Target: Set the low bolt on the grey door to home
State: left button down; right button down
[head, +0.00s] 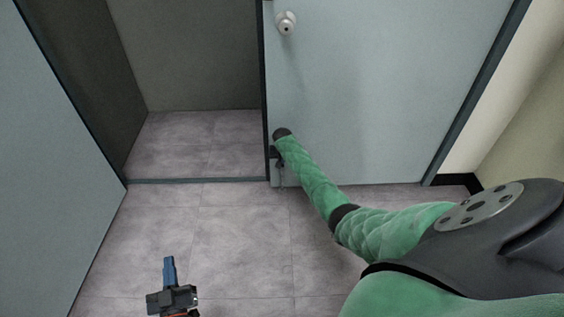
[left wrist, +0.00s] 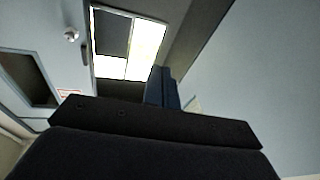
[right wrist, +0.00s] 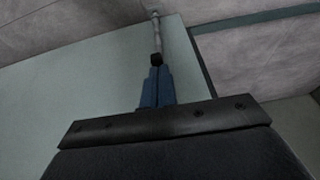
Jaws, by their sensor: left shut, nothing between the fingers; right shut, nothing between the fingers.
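The grey door (head: 390,90) stands at the right of the doorway in the head view. Its low bolt shows in the right wrist view as a slim light rod (right wrist: 160,35) with a dark knob (right wrist: 156,59), running along the door face near its edge. My right gripper (right wrist: 154,72) is shut and empty, its blue fingertips at the dark knob; I cannot tell whether they touch. In the head view my right arm mostly hides that gripper and the bolt. My left gripper (head: 168,260) is shut and empty above the floor, well away from the door.
A round knob (head: 286,22) sits higher on the grey door. Another pale door leaf (head: 40,170) stands at the left. Between them the doorway is open, with a dark threshold strip (head: 195,181). The tiled floor (head: 235,235) in front is clear.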

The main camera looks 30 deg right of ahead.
pick_arm(q)
jog(key=shift+r+t, duration=0.3)
jog(key=shift+r, duration=0.45)
pick_arm(e)
jog(key=shift+f, duration=0.2)
jog(key=shift+f, duration=0.75)
pick_arm(q)
jog(key=shift+r, duration=0.45)
pick_arm(e)
jog(key=shift+f, duration=0.45)
